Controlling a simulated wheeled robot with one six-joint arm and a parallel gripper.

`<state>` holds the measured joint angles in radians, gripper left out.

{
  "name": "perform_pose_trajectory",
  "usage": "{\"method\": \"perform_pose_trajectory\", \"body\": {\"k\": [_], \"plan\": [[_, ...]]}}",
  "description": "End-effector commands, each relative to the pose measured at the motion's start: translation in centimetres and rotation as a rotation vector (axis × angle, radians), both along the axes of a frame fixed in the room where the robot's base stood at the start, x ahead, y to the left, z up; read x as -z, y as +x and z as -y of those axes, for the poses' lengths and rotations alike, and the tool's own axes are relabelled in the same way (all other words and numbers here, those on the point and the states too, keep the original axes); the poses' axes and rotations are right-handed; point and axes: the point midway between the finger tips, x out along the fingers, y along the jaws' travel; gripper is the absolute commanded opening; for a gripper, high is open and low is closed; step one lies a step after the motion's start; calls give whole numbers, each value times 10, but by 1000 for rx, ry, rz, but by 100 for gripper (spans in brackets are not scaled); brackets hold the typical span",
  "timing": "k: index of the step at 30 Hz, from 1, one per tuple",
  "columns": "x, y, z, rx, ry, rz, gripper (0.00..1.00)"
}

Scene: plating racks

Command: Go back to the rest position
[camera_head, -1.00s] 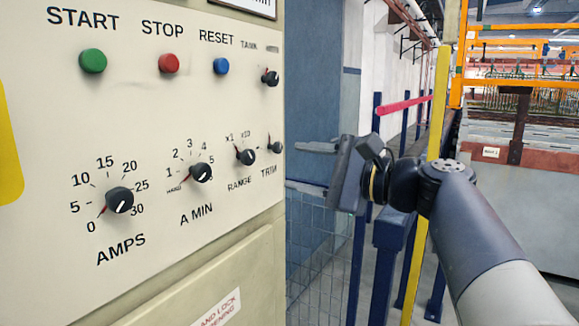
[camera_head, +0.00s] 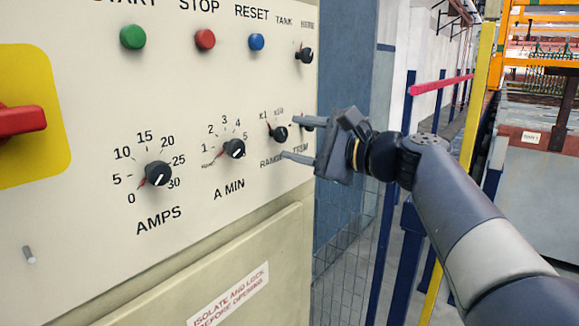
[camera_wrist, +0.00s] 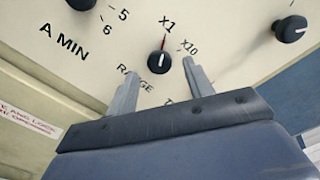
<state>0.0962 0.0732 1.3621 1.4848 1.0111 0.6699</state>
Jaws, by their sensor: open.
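My gripper (camera_head: 291,138) is in front of the right part of the cream control panel (camera_head: 90,90), near the RANGE and TRIM knobs. Its two fingers are apart with nothing between them. In the wrist view the fingertips (camera_wrist: 162,75) flank the RANGE knob (camera_wrist: 159,62), which lies beyond them; I cannot tell the exact gap to the panel. The RANGE knob (camera_head: 278,133) also shows in the head view. The TRIM knob (camera_head: 308,122) is partly hidden by my gripper. My arm reaches in from the lower right.
The panel also has the AMPS knob (camera_head: 158,173), the A MIN knob (camera_head: 234,148), green, red and blue buttons and a red switch handle (camera_head: 22,120) on yellow. A yellow post (camera_head: 477,95), a pink bar (camera_head: 440,85) and blue posts stand right of the panel.

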Motion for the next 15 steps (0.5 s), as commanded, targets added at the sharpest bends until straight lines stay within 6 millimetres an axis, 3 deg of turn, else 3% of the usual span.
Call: {"method": "perform_pose_trajectory", "body": {"k": [6,15], "plan": [[-1,15,-21,-1,-1,1,49],[0,19,-25,1,3,-3,49]]}}
